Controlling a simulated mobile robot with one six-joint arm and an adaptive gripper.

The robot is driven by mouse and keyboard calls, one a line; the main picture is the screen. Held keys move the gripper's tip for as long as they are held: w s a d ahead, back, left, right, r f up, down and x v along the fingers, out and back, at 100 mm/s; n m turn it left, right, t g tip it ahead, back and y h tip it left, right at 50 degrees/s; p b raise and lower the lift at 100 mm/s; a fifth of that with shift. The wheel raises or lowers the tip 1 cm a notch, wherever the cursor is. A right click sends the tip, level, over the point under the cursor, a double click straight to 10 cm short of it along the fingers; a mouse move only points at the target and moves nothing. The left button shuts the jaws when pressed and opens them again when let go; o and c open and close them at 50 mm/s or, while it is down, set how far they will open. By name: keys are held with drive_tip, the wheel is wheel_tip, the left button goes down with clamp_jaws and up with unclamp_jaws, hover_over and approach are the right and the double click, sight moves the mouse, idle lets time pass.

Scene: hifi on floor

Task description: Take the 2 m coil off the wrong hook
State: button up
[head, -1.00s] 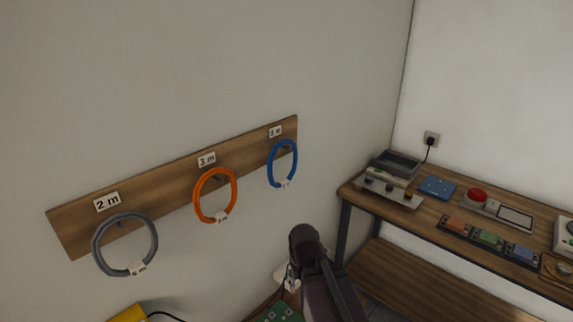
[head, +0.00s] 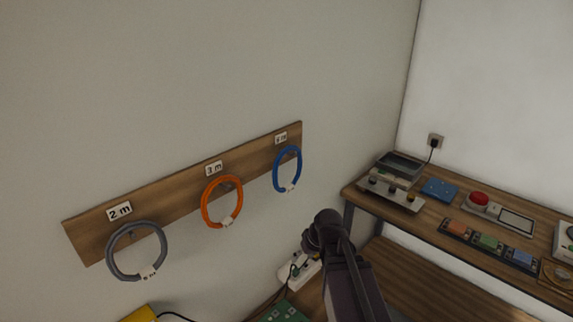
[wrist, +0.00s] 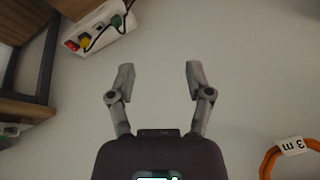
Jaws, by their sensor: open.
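A grey coil (head: 113,266) hangs under the "2 m" label (head: 119,211); its small tag looks like "6 m" but is not sharp. An orange coil (head: 206,206) hangs under the "3 m" label (head: 214,168). A blue coil (head: 276,175) hangs under the right-hand label (head: 281,138); its tag is too small to read. In the wrist view my gripper (wrist: 158,76) is open and empty, facing bare wall. The orange coil (wrist: 267,163) is partly in that view, at lower right. In the head view my arm's end is below and right of the blue coil; its fingers are not clear.
The wooden hook board (head: 180,195) is on the grey wall. A workbench (head: 352,191) with devices stands to the right, beside my arm. A white power strip (head: 295,272), a green board (head: 285,312) and a yellow object (head: 140,314) lie low down. The wall above the board is bare.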

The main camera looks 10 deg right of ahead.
drive_tip(key=w+d+r+n+t+y+p, duration=0.1)
drive_tip(key=w+d+r+t+p, duration=0.1)
drive_tip(key=w+r+t+p, duration=0.3)
drive_tip(key=w+d+r+n+y+p, duration=0.15)
drive_tip(key=w+r, duration=0.25)
drive_tip(key=r, duration=0.4)
drive_tip(key=t+p, duration=0.4)
approach(301, 166)
drive_tip(key=s+d, duration=0.1)
drive_tip(key=s, duration=0.2)
drive_tip(key=shift+w+d+r, duration=0.15)
drive_tip(key=shift+r, duration=0.25)
drive_tip(key=shift+w+b, duration=0.1)
drive_tip(key=shift+b, duration=0.2)
drive_tip(key=b+x, duration=0.3)
drive_tip(key=x, duration=0.5)
drive_tip(key=shift+w, duration=0.25)
